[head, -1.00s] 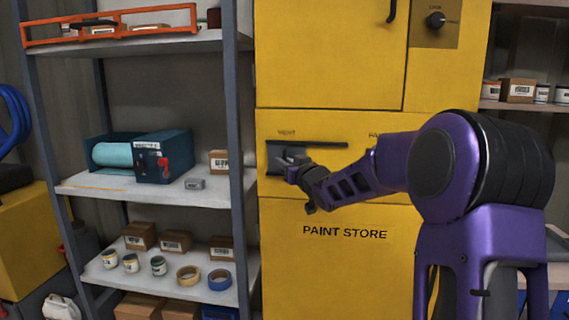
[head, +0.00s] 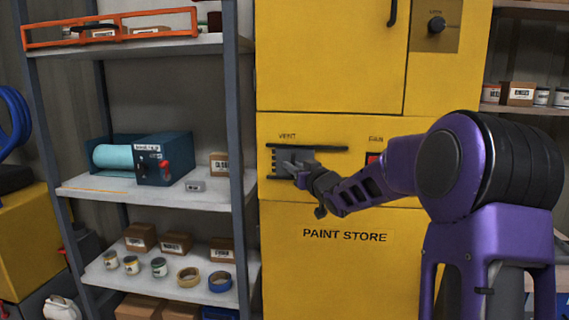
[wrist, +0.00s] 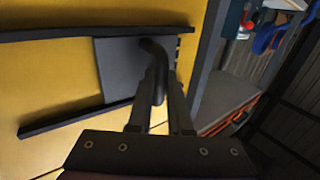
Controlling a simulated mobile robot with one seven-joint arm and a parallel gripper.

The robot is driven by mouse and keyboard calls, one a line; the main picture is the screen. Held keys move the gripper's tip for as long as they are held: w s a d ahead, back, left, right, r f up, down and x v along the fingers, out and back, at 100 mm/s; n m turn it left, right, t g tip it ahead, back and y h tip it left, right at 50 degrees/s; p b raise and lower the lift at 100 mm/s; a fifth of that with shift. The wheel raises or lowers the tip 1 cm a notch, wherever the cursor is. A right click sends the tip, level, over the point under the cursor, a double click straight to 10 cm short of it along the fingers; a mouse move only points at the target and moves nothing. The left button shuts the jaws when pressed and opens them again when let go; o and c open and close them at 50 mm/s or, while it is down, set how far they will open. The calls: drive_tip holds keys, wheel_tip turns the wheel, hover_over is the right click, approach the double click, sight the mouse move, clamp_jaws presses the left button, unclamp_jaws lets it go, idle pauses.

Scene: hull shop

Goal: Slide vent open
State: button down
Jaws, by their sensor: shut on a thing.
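The vent is a slotted opening (head: 277,162) in the front of the yellow paint store cabinet (head: 330,264), under a VENT label. Its grey slide plate (head: 306,156) sits between two dark rails, and several dark slots show to the left of the plate. In the wrist view the plate (wrist: 117,72) carries a dark bent handle (wrist: 154,62). My gripper (wrist: 158,88) is shut on this handle, with one finger on each side. In the head view my gripper (head: 297,167) is at the plate and hides part of it.
A red FAN switch (head: 373,158) is right of the vent, just above my arm. A shelf rack (head: 239,150) with boxes, cans and tape rolls stands close on the left. A dial (head: 436,25) is at upper right. The rail (head: 325,148) extends right of the plate.

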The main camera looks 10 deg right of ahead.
drive_tip(key=s+d+p, duration=0.2)
drive_tip(key=d+p, duration=0.1)
drive_tip(key=d, duration=0.5)
drive_tip(key=shift+s+d, duration=0.2)
drive_tip(key=shift+s, duration=0.15)
drive_tip(key=shift+f, duration=0.1)
drive_tip(key=c, duration=1.1)
unclamp_jaws()
drive_tip(key=shift+d, duration=0.15)
drive_tip(key=v, duration=1.7)
drive_tip(key=shift+s, duration=0.3)
